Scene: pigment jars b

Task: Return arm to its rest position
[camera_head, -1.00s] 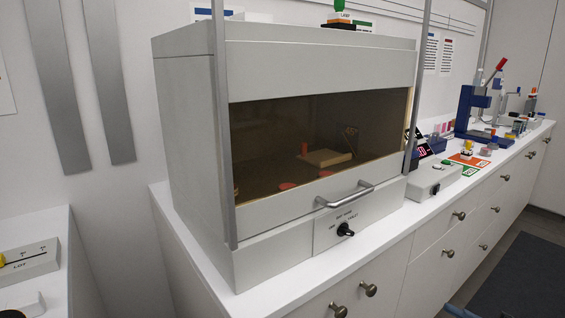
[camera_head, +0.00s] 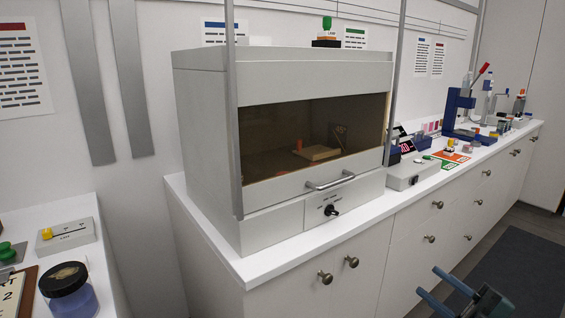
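My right gripper (camera_head: 428,281) shows at the bottom right of the head view, low in front of the drawer fronts. Its two blue-grey fingers are spread apart with nothing between them, and it touches nothing that I can see. My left gripper and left arm are not in view.
A grey cabinet with a dark window (camera_head: 315,133) and a handle (camera_head: 330,181) stands on the white counter (camera_head: 290,255). A grey switch box (camera_head: 412,173) is right of it. Open floor (camera_head: 520,262) lies right.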

